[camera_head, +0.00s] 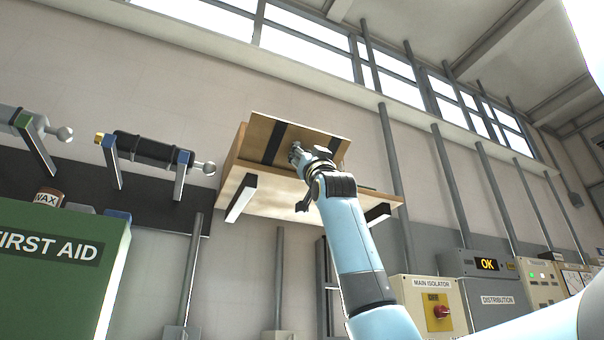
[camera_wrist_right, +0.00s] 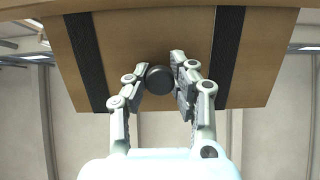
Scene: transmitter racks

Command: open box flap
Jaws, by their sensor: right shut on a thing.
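A tan box flap (camera_head: 310,142) with two black straps stands at the front of a box on a wooden wall shelf (camera_head: 272,180). In the right wrist view the flap (camera_wrist_right: 190,32) fills the upper middle, with a dark round knob (camera_wrist_right: 159,80) on it. My right gripper (camera_head: 297,153) is at the flap's face. In the wrist view its two fingers (camera_wrist_right: 160,76) are on either side of the knob and shut on it. The box's inside is hidden. My left gripper is not in view.
Black-and-white brackets (camera_head: 241,198) hold the shelf. To the left are wall-mounted cylinders (camera_head: 150,150) and a green first aid box (camera_head: 60,260). A main isolator box (camera_head: 430,309) and a distribution cabinet (camera_head: 490,290) are at lower right. Grey vertical conduits (camera_head: 397,180) run beside the shelf.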

